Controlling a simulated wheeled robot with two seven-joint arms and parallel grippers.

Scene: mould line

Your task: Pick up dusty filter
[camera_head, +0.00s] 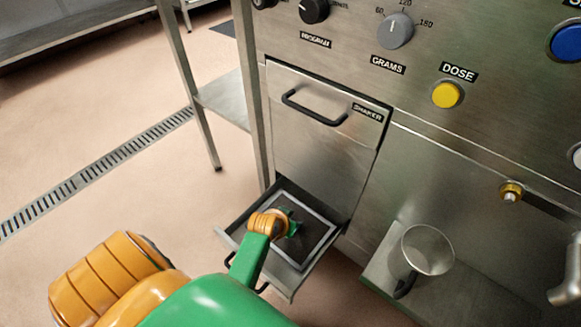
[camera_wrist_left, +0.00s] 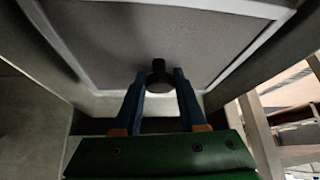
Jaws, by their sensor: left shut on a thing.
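The dusty filter is a grey-brown mesh panel with a pale frame (camera_head: 318,213), lying in the pulled-out drawer (camera_head: 284,283) under the shaker hatch. In the left wrist view the filter's mesh (camera_wrist_left: 150,35) fills the upper part, with a black knob (camera_wrist_left: 157,66) near its edge. My left gripper (camera_head: 294,227) reaches down into the drawer over the filter. Its blue fingers (camera_wrist_left: 158,76) are shut on the knob, one on each side. The filter looks to be still within the drawer walls. My right gripper is not in view.
The shaker hatch (camera_head: 322,140) with its black handle is above the drawer. A metal jug (camera_head: 428,250) stands on a steel shelf to the right. A steel table (camera_head: 222,98) is at the left, with open floor and a drain grate (camera_head: 95,172) beyond.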

